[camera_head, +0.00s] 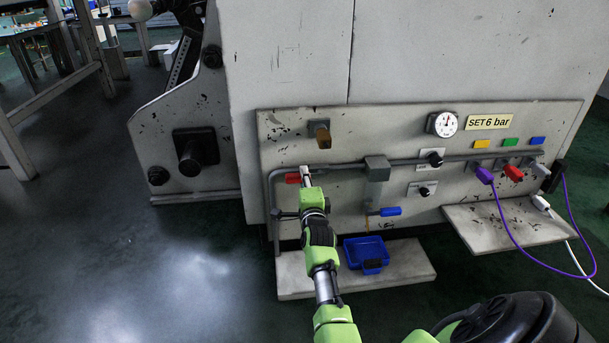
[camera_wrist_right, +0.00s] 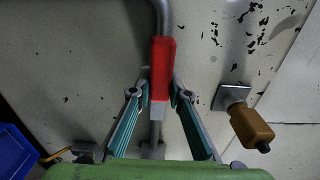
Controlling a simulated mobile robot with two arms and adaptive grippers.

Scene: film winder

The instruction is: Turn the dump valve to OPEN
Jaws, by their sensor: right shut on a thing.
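A valve lever with a red handle (camera_head: 292,178) sits at the left end of the grey pipe on the panel. My right gripper (camera_head: 306,172) is at this handle. In the right wrist view the red handle (camera_wrist_right: 163,65) lies between the converging fingertips of my right gripper (camera_wrist_right: 160,88), which is shut on it. A second lever with a blue handle (camera_head: 390,211) hangs below the grey block, pointing right. No readable label shows which lever is the dump valve. The red valve's body is partly hidden by my gripper. My left gripper is not in view.
A tan knob (camera_head: 323,140) sticks out above the red handle; it also shows in the wrist view (camera_wrist_right: 252,127). A blue tray (camera_head: 366,252) stands on the low shelf (camera_head: 415,268). A gauge (camera_head: 442,124), "SET 6 bar" sign (camera_head: 489,122) and purple hose (camera_head: 506,218) are right.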

